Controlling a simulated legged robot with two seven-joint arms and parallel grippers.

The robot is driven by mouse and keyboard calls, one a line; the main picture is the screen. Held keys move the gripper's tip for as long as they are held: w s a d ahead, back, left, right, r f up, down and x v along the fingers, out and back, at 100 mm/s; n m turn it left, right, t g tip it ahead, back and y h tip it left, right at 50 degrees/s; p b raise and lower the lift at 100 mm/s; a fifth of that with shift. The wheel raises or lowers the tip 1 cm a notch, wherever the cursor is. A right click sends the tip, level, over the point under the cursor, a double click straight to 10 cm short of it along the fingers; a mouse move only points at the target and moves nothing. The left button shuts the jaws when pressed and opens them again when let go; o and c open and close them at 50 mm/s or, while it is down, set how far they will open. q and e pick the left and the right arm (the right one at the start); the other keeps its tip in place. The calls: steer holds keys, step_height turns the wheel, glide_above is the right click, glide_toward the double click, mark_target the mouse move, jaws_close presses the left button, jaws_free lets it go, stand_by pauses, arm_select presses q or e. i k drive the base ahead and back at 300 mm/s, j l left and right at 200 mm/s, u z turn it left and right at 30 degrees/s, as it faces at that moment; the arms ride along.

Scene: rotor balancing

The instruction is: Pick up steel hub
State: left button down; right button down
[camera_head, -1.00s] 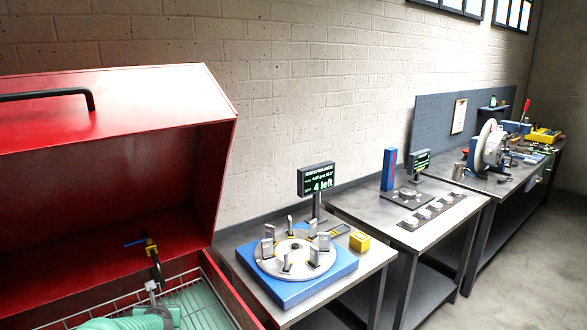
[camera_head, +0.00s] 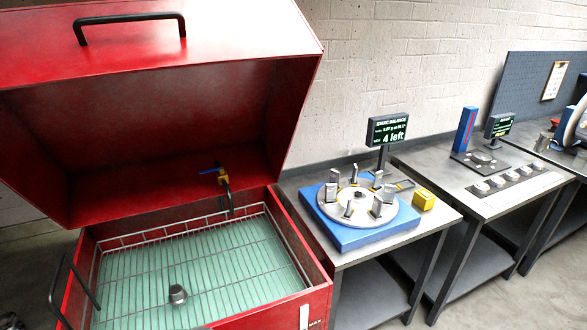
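A small grey metal piece, which looks like the steel hub (camera_head: 177,293), stands in the wire basket (camera_head: 285,240) inside the open red washer (camera_head: 318,300). It sits near the front middle of the basket, with pale green liquid or floor showing under the wires. Neither of my grippers can be made out in the head view. Nothing touches the hub.
The red lid (camera_head: 190,55) stands open above the basket, with a black handle. A blue balancing stand (camera_head: 345,238) with a round plate is on the table to the right, beside a yellow block (camera_head: 423,200). A dark handle (camera_head: 72,285) is at the tub's left.

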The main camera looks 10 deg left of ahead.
mark_target(178, 296)
steer(key=u, duration=1.35)
